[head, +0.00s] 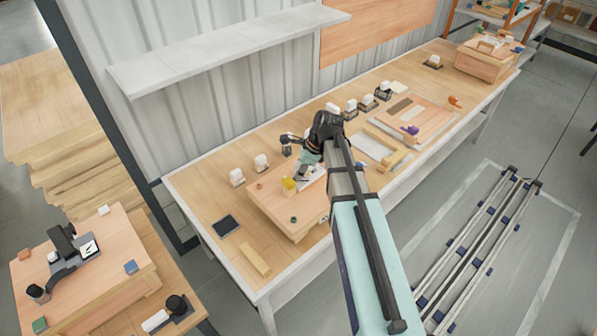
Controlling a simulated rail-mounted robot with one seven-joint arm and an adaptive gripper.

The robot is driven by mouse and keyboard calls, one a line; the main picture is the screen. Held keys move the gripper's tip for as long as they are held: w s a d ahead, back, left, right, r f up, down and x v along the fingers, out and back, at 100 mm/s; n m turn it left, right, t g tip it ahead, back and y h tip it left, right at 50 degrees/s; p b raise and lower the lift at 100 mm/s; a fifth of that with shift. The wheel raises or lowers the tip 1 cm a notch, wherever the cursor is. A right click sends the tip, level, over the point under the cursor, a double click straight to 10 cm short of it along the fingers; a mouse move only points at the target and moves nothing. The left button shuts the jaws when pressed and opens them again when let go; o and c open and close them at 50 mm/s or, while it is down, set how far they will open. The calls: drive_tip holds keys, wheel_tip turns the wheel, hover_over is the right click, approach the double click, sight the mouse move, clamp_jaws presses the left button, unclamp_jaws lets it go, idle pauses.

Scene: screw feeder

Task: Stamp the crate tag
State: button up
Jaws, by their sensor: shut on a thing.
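My gripper (303,178) is low over a wooden crate-like box (292,228) on the long workbench. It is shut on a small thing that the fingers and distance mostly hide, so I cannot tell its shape. A yellow block (289,184) is on the box top, close beside my gripper. A pale flat piece (316,172) shows just right of the fingers, partly behind my arm. I cannot make out which piece is the crate tag. A dark flat pad (228,225) lies on the bench left of the box.
A wooden bar (254,259) lies near the bench's front left. White-topped items (237,177) line the back. A wooden tray (381,150) and a board with a purple piece (410,130) lie to the right. A shelf (225,50) hangs above the bench.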

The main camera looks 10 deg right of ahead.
sight(296, 163)
drive_tip(key=shift+s+f, duration=0.1)
drive_tip(key=shift+f, duration=0.5)
idle(2.1)
drive_tip(key=shift+r+p, duration=2.95)
drive_tip(key=shift+r, duration=0.65)
drive_tip(key=shift+f, duration=0.1)
